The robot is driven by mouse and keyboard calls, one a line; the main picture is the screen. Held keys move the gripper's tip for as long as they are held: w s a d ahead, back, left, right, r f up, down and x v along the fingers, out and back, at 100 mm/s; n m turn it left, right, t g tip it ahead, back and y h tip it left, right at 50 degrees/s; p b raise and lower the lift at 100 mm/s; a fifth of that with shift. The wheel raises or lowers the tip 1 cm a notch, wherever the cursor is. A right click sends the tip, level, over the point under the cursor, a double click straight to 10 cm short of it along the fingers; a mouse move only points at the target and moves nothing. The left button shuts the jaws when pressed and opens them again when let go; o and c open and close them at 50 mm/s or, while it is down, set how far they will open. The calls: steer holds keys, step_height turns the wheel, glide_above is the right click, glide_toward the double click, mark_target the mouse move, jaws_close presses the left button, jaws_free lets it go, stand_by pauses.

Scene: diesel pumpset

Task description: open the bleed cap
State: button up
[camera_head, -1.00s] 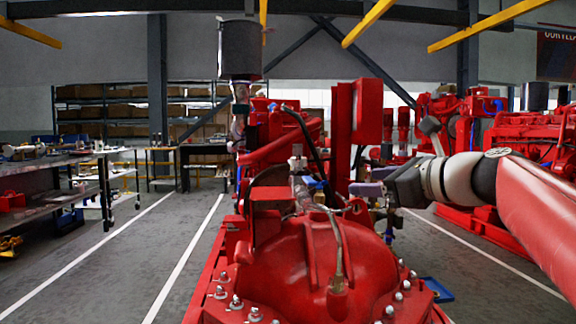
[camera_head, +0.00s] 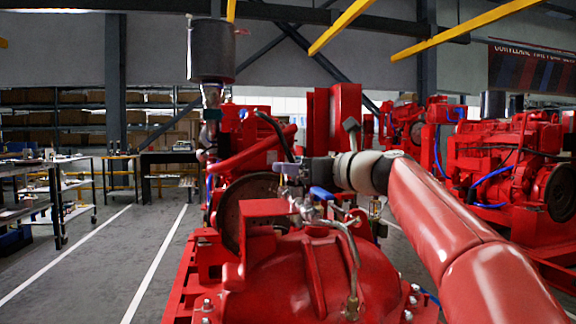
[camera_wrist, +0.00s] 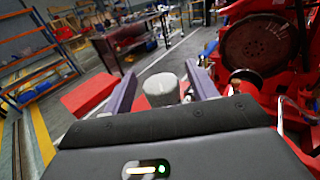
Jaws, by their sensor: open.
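My gripper (camera_head: 300,180) is over the near part of the red pumpset, with its purple-blue fingers pointing left in the head view. In the wrist view my gripper (camera_wrist: 160,68) is open, one finger on each side of a short, round grey cap (camera_wrist: 160,90), which looks like the bleed cap. Gaps show between the cap and both fingers. The cap's lower part is hidden behind the gripper body. In the head view the cap is too small and crowded to make out clearly.
The red pump housing (camera_head: 310,275) with bolts and a bent metal pipe (camera_head: 352,265) lies just below my arm. A dark exhaust cylinder (camera_head: 211,50) stands beyond. A round flywheel (camera_wrist: 260,42) is at right in the wrist view. Floor (camera_head: 90,260) is clear at left.

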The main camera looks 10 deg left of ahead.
steer(key=shift+x, duration=1.05)
steer(key=shift+c, duration=0.4)
steer(key=c, duration=0.9)
